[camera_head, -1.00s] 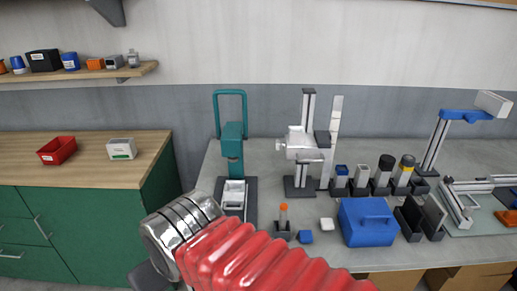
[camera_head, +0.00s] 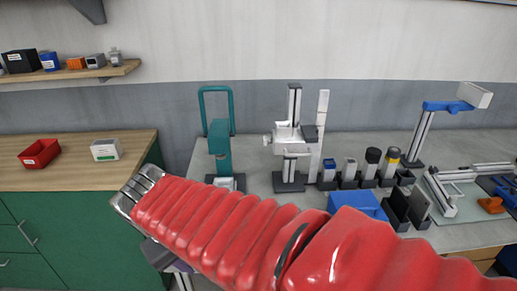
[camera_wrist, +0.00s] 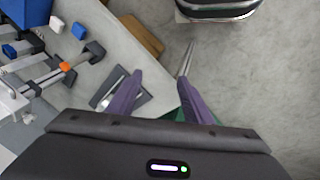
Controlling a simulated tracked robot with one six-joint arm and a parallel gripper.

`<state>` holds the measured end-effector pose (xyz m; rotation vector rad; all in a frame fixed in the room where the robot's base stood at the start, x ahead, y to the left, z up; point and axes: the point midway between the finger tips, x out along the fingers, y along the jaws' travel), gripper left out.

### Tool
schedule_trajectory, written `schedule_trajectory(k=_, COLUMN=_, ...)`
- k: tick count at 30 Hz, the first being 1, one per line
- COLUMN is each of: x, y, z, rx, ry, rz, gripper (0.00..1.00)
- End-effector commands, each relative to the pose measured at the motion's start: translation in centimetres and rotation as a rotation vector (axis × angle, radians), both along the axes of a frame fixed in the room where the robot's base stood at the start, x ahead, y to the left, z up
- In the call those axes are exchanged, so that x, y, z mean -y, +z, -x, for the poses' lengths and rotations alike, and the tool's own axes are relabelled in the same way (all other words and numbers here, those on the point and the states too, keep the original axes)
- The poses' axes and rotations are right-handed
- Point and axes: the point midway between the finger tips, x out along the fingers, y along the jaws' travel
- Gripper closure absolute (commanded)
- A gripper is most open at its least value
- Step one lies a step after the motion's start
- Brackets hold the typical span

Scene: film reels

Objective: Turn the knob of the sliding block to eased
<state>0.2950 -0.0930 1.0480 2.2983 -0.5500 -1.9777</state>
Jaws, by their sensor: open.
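The white sliding block (camera_head: 287,136) sits on a dark upright column with a dark foot, in the middle of the bench in the head view. A small light knob (camera_head: 267,139) sticks out at its left side. Its setting marks are too small to read. In the wrist view my gripper (camera_wrist: 161,78) has its two purple fingers apart with nothing between them, over the bench edge and floor. In the head view my red arm crosses the foreground, left of and in front of the column. I cannot make out the sliding block in the wrist view.
A teal press (camera_head: 220,150) stands left of the column, and a tall white strip (camera_head: 319,138) stands close on its right. Several small pots stand further right. A blue box (camera_head: 357,204) is partly hidden by my arm. Bench between press and column is clear.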

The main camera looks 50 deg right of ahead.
Motion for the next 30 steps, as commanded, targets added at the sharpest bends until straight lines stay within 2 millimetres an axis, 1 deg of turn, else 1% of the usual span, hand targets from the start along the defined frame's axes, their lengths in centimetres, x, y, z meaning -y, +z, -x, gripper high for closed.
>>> schedule_trajectory(k=1, x=1.2, y=-0.4, z=-0.1, rx=-0.041, ry=-0.032, rz=0.035, gripper=0.54)
schedule_trajectory(k=7, x=5.8, y=-0.8, z=0.0, rx=-0.168, ry=-0.160, rz=0.198, gripper=0.54)
schedule_trajectory(k=16, x=12.4, y=-0.4, z=-0.8, rx=-0.303, ry=-0.324, rz=0.483, gripper=0.54)
schedule_trajectory(k=23, x=16.9, y=0.3, z=-2.4, rx=-0.354, ry=-0.411, rz=0.727, gripper=0.54)
schedule_trajectory(k=30, x=20.9, y=0.8, z=-5.0, rx=-0.351, ry=-0.462, rz=0.989, gripper=0.54)
